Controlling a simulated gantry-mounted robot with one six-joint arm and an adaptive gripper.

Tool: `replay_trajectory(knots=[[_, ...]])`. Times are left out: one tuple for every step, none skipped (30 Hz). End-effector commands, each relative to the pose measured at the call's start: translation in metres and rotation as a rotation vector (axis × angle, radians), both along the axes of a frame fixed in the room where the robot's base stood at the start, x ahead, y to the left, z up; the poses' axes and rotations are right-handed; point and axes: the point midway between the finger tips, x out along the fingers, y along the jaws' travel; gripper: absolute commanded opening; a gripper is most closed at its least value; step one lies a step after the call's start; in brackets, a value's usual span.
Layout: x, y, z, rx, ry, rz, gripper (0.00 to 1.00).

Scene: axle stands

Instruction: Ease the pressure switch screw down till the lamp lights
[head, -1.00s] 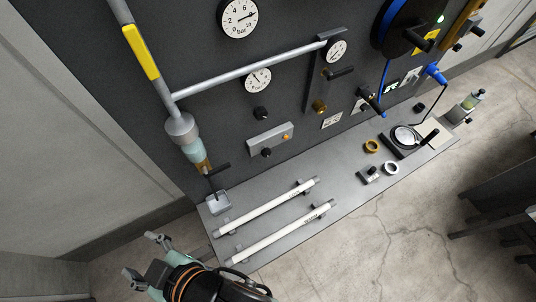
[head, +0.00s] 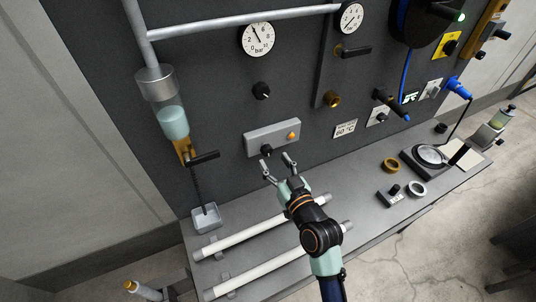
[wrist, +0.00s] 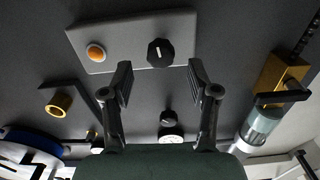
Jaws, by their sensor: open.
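The pressure switch is a light grey box (head: 272,138) on the dark panel. It carries a black screw knob (head: 267,149) with a pale line and a small round orange lamp (head: 292,135); I cannot tell whether the lamp is lit. My gripper (head: 277,162) is open and empty just in front of and below the box. In the wrist view the box (wrist: 115,36) appears inverted, with the knob (wrist: 160,52) between and just beyond the open fingertips (wrist: 160,78), apparently untouched. The lamp (wrist: 95,54) lies left of the fingers there.
A bar gauge (head: 257,39) and another black knob (head: 261,91) sit above the switch. A filter bowl with a brass drain (head: 184,151) is at left. A brass fitting (head: 332,99) is at right. Two white tubes (head: 240,236) lie on the shelf below.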

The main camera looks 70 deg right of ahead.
Motion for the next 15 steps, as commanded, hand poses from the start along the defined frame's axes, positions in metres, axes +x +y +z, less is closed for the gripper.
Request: replay_trajectory(knots=[[0.009, -0.007, 0.001, -0.001, -0.001, 0.001, 0.6], [0.013, -0.011, 0.001, -0.001, -0.001, 0.001, 0.6], [0.019, -0.016, 0.001, -0.001, -0.001, 0.002, 0.6], [0.023, -0.019, 0.001, 0.0, 0.0, 0.002, 0.6], [0.026, -0.022, 0.001, -0.001, -0.001, 0.002, 0.6], [0.03, -0.025, 0.0, -0.001, 0.001, 0.001, 0.6], [0.033, -0.027, 0.0, -0.001, 0.0, 0.001, 0.6], [0.035, -0.029, 0.001, -0.001, 0.0, 0.001, 0.6], [0.037, -0.031, 0.0, -0.001, 0.001, 0.001, 0.6], [0.038, -0.032, 0.0, -0.001, 0.001, 0.001, 0.6], [0.038, -0.033, 0.0, -0.001, 0.001, 0.001, 0.6], [0.039, -0.033, 0.0, 0.0, 0.001, 0.001, 0.6], [0.039, -0.033, 0.0, 0.0, 0.001, 0.001, 0.6], [0.039, -0.033, 0.0, 0.0, 0.001, 0.001, 0.6], [0.039, -0.033, 0.0, 0.0, 0.001, 0.001, 0.6]])
